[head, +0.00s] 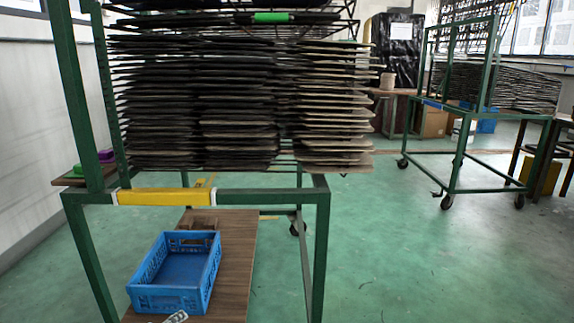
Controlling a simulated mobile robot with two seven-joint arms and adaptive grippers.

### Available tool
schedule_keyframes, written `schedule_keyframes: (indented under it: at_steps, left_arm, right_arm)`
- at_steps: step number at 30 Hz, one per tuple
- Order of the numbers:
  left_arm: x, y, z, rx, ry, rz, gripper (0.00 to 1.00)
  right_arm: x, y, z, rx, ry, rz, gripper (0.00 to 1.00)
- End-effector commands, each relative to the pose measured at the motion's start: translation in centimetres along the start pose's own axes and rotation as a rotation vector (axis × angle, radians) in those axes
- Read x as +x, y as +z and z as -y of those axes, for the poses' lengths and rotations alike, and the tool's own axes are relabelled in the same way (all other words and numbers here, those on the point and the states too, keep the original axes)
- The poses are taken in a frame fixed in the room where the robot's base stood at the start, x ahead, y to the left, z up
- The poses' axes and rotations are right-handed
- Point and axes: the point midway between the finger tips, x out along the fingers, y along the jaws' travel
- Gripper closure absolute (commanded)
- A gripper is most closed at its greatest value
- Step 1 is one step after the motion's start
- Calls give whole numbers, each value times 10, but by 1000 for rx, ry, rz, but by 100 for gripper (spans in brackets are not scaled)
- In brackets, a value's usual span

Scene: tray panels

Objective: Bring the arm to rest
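Neither of my grippers shows clearly in the head view, and no arm can be made out. A small pale, slotted piece (176,317) pokes up at the bottom edge by the blue crate; I cannot tell what it is. The tray panels (240,105) are stacked in many thin dark layers on a green metal rack (320,240). A yellow bar section (166,197) sits on the rack's front rail. A bright green piece (271,18) lies at the top of the stack.
An empty-looking blue crate (180,299) stands on a brown wooden board (236,250) low under the rack. Green and purple blocks (105,155) lie on a small shelf at left. A wheeled green cart (455,150) stands at back right. The green floor (385,250) at right is clear.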

Motion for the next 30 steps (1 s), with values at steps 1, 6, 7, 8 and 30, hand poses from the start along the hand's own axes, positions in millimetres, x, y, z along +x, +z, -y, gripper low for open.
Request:
schedule_keyframes:
  at_steps: [1, 6, 7, 8, 30]
  left_arm:
    - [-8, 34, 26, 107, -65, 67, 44]
    - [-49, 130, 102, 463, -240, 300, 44]
    - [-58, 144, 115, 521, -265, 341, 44]
    - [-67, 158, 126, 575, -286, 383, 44]
    - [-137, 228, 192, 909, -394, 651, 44]
  right_arm:
    - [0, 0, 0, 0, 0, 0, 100]
    - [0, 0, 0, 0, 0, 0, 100]
    - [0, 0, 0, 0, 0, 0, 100]
    - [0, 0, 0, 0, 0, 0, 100]
    - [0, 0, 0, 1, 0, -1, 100]
